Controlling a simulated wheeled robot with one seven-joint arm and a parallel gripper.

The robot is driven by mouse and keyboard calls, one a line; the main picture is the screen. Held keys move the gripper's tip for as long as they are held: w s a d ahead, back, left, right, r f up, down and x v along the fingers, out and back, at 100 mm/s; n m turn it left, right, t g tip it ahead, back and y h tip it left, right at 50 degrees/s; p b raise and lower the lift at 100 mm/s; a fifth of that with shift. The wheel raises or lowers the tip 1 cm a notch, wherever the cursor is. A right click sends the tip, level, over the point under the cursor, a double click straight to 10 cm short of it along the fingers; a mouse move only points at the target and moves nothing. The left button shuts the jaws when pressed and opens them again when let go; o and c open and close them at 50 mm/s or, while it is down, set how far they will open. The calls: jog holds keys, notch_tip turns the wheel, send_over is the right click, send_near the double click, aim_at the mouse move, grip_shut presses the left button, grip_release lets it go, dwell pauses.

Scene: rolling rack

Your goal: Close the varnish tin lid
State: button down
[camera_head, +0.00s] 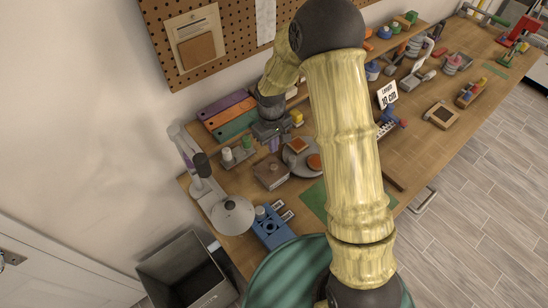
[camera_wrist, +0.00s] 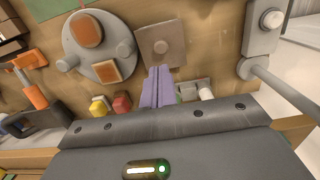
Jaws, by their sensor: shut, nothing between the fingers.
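A squat brown-grey square box with a small round knob on top, which looks like the varnish tin (camera_head: 270,174), stands on the bench below my gripper (camera_head: 273,143). It also shows in the wrist view (camera_wrist: 152,32), just beyond the purple fingertips of my gripper (camera_wrist: 160,72). The fingers are shut together with nothing between them. Their tips overlap the near edge of the square top in the wrist view; I cannot tell if they touch it. The top looks roughly flat over the box, but how closely it sits is unclear.
A grey round plate (camera_head: 288,159) with two orange-brown blocks is right beside the box. A small tray with white and green pieces (camera_head: 236,156) stands left of it. A round grey lid-like disc (camera_head: 232,216) and a blue block (camera_head: 271,230) are nearer.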

aim_at(276, 169)
notch_tip(276, 169, down, 8)
jog(key=p, duration=0.3)
jog(key=shift+s+d+f, duration=0.1)
dwell(0.3)
jog(key=shift+s+d+f+b, duration=0.1)
jog(key=shift+s+f+b, duration=0.1)
jog(key=shift+f+b, duration=0.45)
jog(key=shift+s+d, duration=0.1)
jog(key=shift+s, duration=0.25)
jog(key=shift+f, duration=0.1)
jog(key=shift+w+r+p, duration=0.15)
jog(key=shift+r+p, duration=0.2)
jog(key=shift+r, duration=0.5)
